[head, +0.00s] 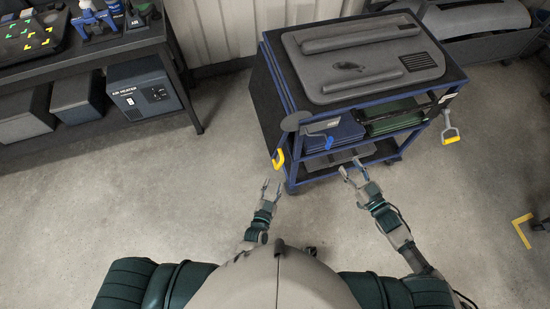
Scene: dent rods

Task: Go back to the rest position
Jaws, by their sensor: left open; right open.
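My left gripper (271,187) is open and empty over the concrete floor, in front of the left front corner of a blue and black tool cart. My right gripper (350,171) is open and empty near the lower front of the cart (262,95), right of my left gripper. I cannot tell whether it touches the cart. A grey panel with a dark dent-like mark (372,82) lies on the cart top. A tool with a yellow handle (278,159) hangs at the cart's left front corner. Another yellow-handled tool (450,134) hangs at its right side.
The cart's shelf holds blue cases (335,136) and green cases (393,123). A dark workbench (85,53) with an air heater (145,94) below stands at the left. Grey vehicle parts (480,22) stand at the back right. The floor (130,190) around me is largely clear.

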